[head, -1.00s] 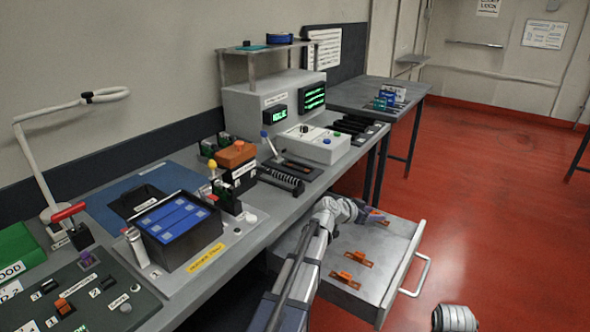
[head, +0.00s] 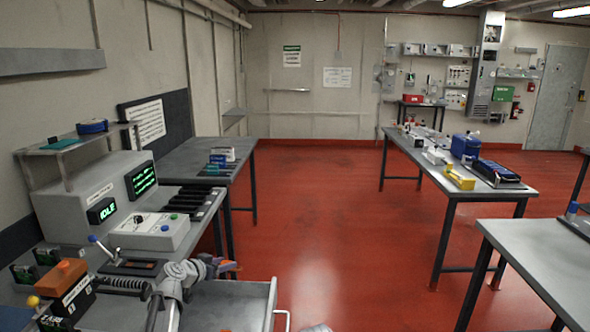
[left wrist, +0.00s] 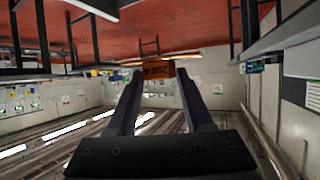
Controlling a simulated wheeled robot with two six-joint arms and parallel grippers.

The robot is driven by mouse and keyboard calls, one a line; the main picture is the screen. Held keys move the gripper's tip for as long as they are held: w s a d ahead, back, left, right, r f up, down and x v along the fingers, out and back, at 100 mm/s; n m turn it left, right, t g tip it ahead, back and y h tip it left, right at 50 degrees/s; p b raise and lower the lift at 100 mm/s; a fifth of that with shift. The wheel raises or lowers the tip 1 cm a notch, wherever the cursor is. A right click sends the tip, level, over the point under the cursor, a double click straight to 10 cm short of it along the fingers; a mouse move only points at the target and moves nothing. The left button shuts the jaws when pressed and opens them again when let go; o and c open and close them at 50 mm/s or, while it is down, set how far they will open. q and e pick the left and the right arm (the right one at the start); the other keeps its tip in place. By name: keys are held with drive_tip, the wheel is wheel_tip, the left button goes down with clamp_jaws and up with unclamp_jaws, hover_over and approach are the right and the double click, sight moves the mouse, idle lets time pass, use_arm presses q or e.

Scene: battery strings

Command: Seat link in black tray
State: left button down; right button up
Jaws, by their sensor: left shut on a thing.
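My left gripper (head: 222,266) is above the back of the open drawer in the head view, small and partly hidden by its own wrist. The link sits across the fingertips, clear of any surface. The black tray is out of view now. My right gripper is not in view.
The grey drawer (head: 272,300) stands open below the bench. On the bench are a tester reading IDLE (head: 101,211), a white control box (head: 150,232) and an orange-topped block (head: 62,273). Red floor (head: 330,220) lies open between the bench and the tables at right.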

use_arm(q)
wheel_tip(320, 180, up, 7)
drive_tip(key=p, duration=0.5)
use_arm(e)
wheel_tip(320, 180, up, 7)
use_arm(q)
drive_tip(key=shift+r, duration=0.1)
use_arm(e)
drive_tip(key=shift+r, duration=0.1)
